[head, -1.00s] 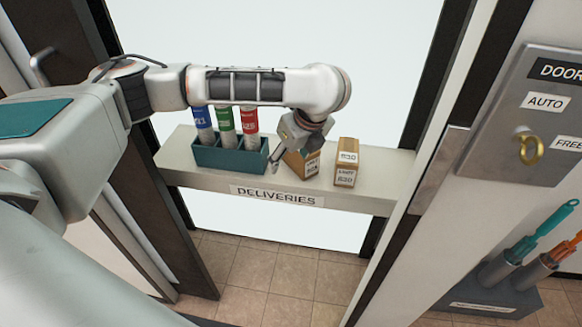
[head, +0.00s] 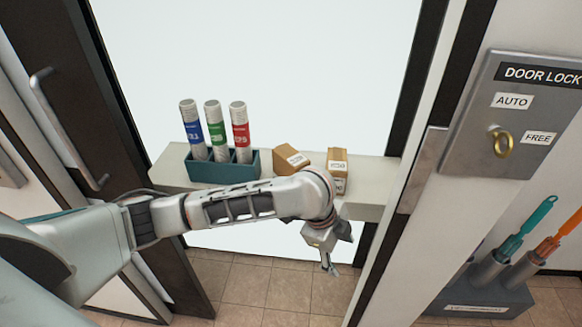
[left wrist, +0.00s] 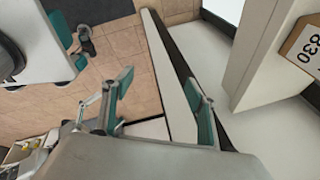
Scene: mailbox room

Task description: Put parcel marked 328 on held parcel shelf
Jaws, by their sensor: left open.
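Two brown parcels stand on the white deliveries shelf (head: 375,172). The left parcel (head: 290,158) sits turned at an angle; its white label is too small to read surely. The right parcel (head: 337,168) stands beside it, partly behind my left arm. A parcel marked 830 (left wrist: 306,42) shows at the right edge of the left wrist view. My left gripper (head: 330,262) is open and empty, in front of the shelf and below its top, apart from both parcels. Its spread fingers show in the left wrist view (left wrist: 160,98). My right gripper is not in view. I see no held parcel shelf.
A teal holder (head: 222,172) with blue, green and red labelled tubes stands left of the parcels. A door lock panel (head: 520,120) with a key is on the right wall. A dark holder with teal-handled and orange-handled tools (head: 485,295) is below it. Tiled floor lies below the shelf.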

